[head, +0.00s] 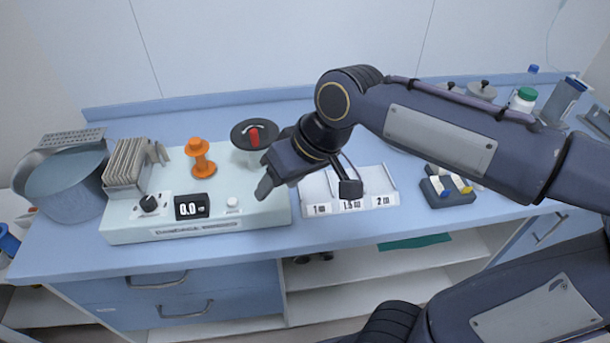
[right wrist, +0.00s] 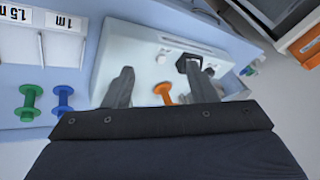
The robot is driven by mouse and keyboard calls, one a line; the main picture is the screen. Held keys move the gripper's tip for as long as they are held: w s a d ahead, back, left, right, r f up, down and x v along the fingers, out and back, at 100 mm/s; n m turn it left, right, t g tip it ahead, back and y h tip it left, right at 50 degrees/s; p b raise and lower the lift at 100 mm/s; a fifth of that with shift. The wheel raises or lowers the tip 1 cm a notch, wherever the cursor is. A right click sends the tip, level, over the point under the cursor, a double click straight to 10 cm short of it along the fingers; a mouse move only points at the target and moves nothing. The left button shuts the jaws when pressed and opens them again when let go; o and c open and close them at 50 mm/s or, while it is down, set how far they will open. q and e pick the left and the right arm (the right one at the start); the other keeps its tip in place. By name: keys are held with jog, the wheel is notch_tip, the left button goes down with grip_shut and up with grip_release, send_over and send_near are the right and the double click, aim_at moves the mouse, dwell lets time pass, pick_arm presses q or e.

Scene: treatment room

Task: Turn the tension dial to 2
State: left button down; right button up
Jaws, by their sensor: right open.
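The tension dial (head: 149,203) is a small black knob on a white plate, at the front left of a pale green machine (head: 265,217). Its pointer setting is too small to read. I cannot make out the dial there. My left gripper is not in view.
A white button (head: 232,203), an orange spool (head: 200,158) and a red-knobbed canister (head: 253,136) are on or by the machine. A labelled tray (head: 350,203) lies to the right.

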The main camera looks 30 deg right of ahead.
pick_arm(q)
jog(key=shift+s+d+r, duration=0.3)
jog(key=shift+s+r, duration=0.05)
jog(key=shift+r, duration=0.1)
pick_arm(e)
jog(key=shift+s+d+r, duration=0.1)
jog(key=shift+s+d, duration=0.6)
jog(key=shift+s, duration=0.15)
jog(key=s+d+f+m+t, duration=0.1)
jog(key=s+d+f+m, duration=0.1)
jog(key=s+f, duration=0.6)
jog(key=shift+s+d+m, duration=0.25)
jog(key=shift+s+m, duration=0.45)
jog(key=shift+s, duration=0.45)
